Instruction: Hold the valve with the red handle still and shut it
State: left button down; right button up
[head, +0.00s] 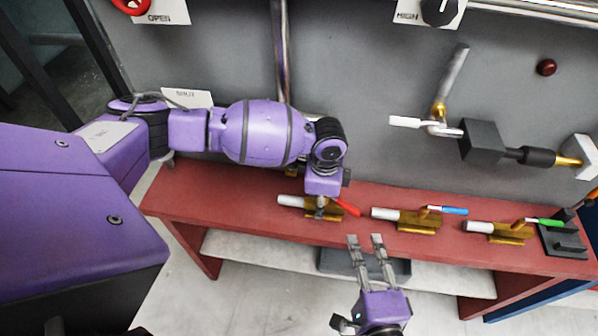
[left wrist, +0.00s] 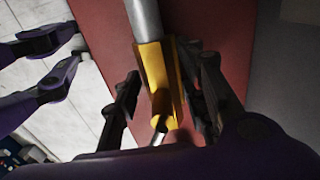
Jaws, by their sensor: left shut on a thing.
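The valve with the red handle (head: 290,201) lies on the red bench, with a pale pipe stub and a brass body. Its red handle (head: 348,207) points to the right and slightly toward the front. My left gripper (head: 323,205) comes down over the valve and is shut on its body, hiding part of it. In the left wrist view the brass body (left wrist: 155,78) sits between the two fingers of the left gripper (left wrist: 160,100). My right gripper (head: 365,240) is empty, its fingers parted, in front of the bench and apart from the valve. Its fingers also show in the left wrist view (left wrist: 50,65).
To the right on the red bench (head: 190,192) lie a valve with a blue handle (head: 405,217) and one with a green handle (head: 492,230). A black block (head: 563,240) stands at the right end. A grey tray (head: 393,267) is below the bench. Pipework (head: 480,141) juts from the wall.

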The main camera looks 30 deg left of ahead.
aim_at(352, 213)
jog(key=shift+w, duration=0.1)
jog(key=w+a+m, duration=0.2)
jog(key=w+m, duration=0.1)
jog(key=m, duration=0.9)
jog(key=w+a+f+m, duration=0.1)
jog(key=w+a+m, duration=0.1)
jog(key=m, duration=1)
jog(key=w+a+m, duration=0.2)
jog(key=w+m, duration=0.3)
jog(key=m, duration=0.6)
jog(key=shift+a+f+m, duration=0.1)
jog(key=shift+f+m, duration=0.15)
jog(key=shift+m, duration=0.15)
